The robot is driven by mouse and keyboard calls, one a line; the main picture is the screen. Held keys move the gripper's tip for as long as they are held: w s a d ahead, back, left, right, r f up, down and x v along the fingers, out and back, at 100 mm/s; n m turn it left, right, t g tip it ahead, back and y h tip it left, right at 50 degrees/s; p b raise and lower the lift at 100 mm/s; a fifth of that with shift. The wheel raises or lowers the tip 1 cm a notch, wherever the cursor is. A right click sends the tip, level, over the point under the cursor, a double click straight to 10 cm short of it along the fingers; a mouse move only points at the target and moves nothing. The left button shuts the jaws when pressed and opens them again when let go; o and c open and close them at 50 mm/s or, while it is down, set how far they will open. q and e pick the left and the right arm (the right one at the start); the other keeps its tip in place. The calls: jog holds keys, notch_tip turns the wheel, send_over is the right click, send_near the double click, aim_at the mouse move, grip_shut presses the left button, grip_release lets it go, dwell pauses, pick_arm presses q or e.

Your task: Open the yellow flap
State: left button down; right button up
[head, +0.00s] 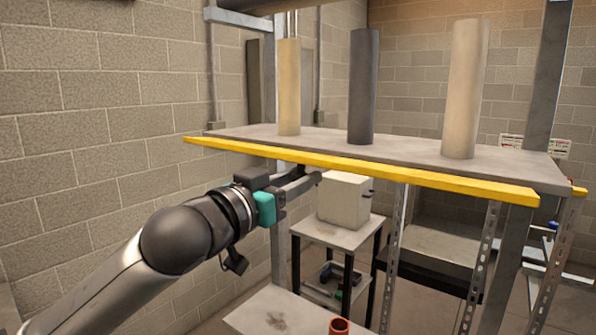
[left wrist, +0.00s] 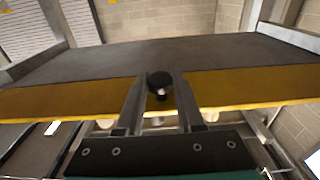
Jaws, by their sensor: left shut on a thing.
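The yellow flap (head: 360,171) is a long strip along the front edge of a grey shelf, and it lies nearly flat there. It also crosses the left wrist view as a yellow band (left wrist: 240,87). A round black knob (left wrist: 159,84) is at the middle of that band, between the fingers of my left gripper (head: 312,177). The gripper is shut on the knob, just below the flap's edge in the head view. The knob is hidden in the head view. My right gripper is not in view.
Several upright cylinders, one dark (head: 362,88), stand on the grey shelf (head: 420,152). Perforated metal posts (head: 482,262) stand under it. A pale box (head: 344,201) sits on a small table (head: 335,235) behind my gripper. A block wall (head: 90,120) is at the left.

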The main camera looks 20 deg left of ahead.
pick_arm(q)
jog(key=c, duration=0.6)
grip_release()
jog(key=shift+s, duration=0.1)
jog(key=shift+b+v, duration=7.55)
jog(key=shift+b, duration=0.3)
